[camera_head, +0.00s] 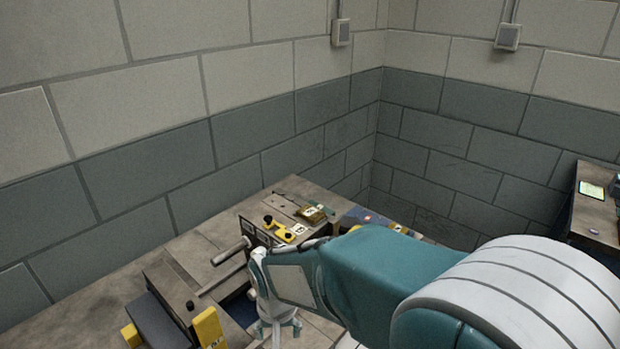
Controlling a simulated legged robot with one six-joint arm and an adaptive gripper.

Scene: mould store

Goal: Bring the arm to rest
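My arm, teal and white, reaches in from the lower right and bends down near the middle of the picture. My gripper (278,328) is at its end, pointing down close to the lower edge of the view. It is small and partly cut off, so I cannot tell whether its fingers are apart or together. I see nothing clearly held in it. It hangs just right of a workbench (90,301) along the left wall; its height over the bench and floor is unclear.
On the bench are a dark block with yellow ends (155,318), a yellow piece (209,328), a grey cylindrical bar (230,251) and yellow parts with black knobs (284,231). A second bench (597,215) stands at the right. Block walls meet in the back corner.

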